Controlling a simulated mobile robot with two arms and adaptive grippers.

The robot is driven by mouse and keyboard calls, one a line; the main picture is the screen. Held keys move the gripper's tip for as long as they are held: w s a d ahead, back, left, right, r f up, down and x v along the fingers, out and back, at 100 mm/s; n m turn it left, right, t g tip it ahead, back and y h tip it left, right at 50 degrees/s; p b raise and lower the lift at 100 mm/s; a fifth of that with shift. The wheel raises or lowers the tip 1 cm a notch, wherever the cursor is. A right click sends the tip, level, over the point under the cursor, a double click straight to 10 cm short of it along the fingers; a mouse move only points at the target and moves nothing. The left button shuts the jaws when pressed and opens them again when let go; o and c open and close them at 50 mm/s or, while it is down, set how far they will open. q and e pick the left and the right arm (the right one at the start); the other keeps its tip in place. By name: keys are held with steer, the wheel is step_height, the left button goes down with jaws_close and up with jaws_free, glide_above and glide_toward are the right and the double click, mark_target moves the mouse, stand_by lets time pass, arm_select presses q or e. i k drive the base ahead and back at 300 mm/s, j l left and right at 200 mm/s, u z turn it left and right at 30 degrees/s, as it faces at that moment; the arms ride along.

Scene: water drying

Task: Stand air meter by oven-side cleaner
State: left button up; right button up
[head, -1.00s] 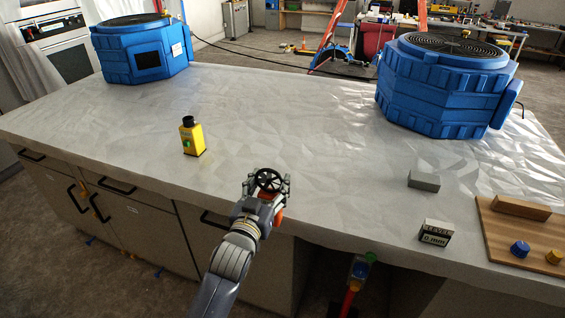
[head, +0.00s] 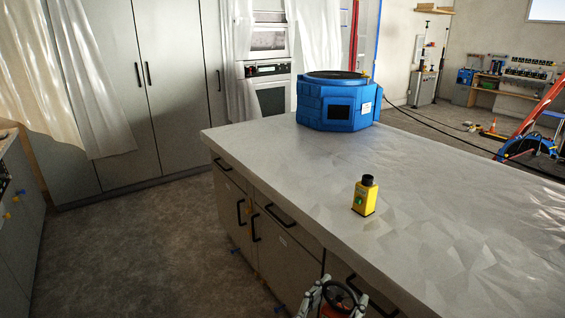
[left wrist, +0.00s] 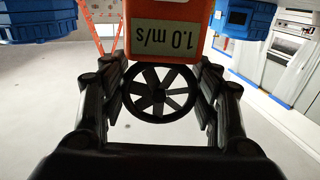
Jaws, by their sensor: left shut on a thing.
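The air meter (left wrist: 160,50) is orange with a black fan ring and a display reading 1.0 m/s, upside down in the left wrist view. My left gripper (left wrist: 160,112) is shut on it, with the fan ring between the fingers. In the head view the left gripper (head: 335,300) shows at the bottom edge, in front of the counter's front side, and the meter's lower part is cut off. My right gripper is out of view.
The plastic-covered counter top (head: 280,150) is clear around the cleaner's near side. Open floor (head: 130,230) lies to the left.

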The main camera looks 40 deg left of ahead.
mark_target(305, 175)
steer(key=j+z, duration=0.25)
steer(key=j, duration=1.75)
steer(key=i+j+z, duration=0.1)
steer(key=j, duration=0.7)
steer(key=i+j+z, duration=0.15)
steer(key=j, duration=0.7)
steer(key=i, duration=0.25)
